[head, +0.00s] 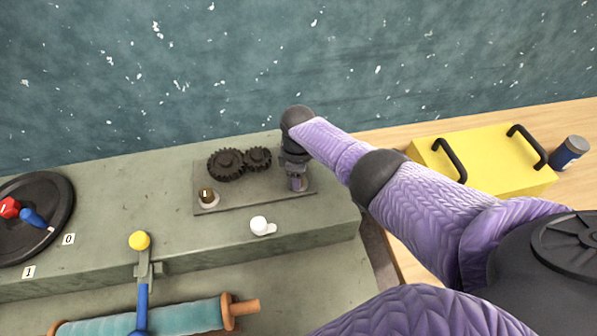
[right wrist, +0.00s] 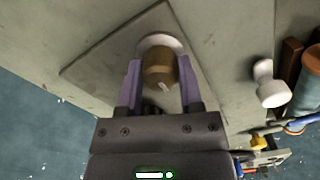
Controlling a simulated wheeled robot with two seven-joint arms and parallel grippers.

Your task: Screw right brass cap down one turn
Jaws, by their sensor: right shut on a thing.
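In the right wrist view the right brass cap (right wrist: 160,70) sits on a pale round base, with a light mark on its top. My right gripper (right wrist: 161,85) has its two purple fingers on either side of the cap and is shut on it. In the head view my right gripper (head: 297,182) points down at the right end of the metal plate (head: 240,196), and hides that cap. The left brass cap (head: 207,194) stands at the left end of the same plate. My left gripper is not in view.
A yellow-topped lever (head: 140,241) and a teal roller (head: 170,318) lie front left. A yellow box (head: 490,160) with black handles is at right.

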